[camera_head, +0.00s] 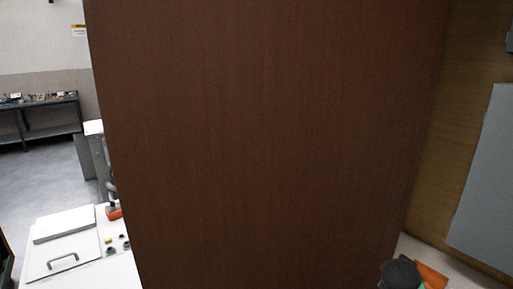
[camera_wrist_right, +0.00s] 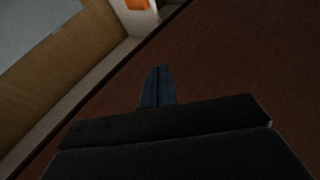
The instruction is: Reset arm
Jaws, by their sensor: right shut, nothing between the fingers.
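My right gripper (camera_wrist_right: 158,86) shows in the right wrist view with its two dark blue fingers together and nothing between them. A dark brown surface lies beyond and to the right of the fingers; I cannot tell whether they touch it. In the head view a large brown panel (camera_head: 265,140) fills the middle and hides what is behind it. A dark rounded shape (camera_head: 400,273) shows at the bottom right; I cannot tell whether it is part of my arm. My left gripper is not in view.
A white cabinet (camera_head: 85,268) with a handle and small knobs stands at lower left, near a red-orange object (camera_head: 114,212). A workbench (camera_head: 40,117) stands far left beyond open floor. A wooden wall (camera_head: 455,130) and grey panel (camera_head: 487,185) are at right. An orange item (camera_head: 432,276) lies bottom right.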

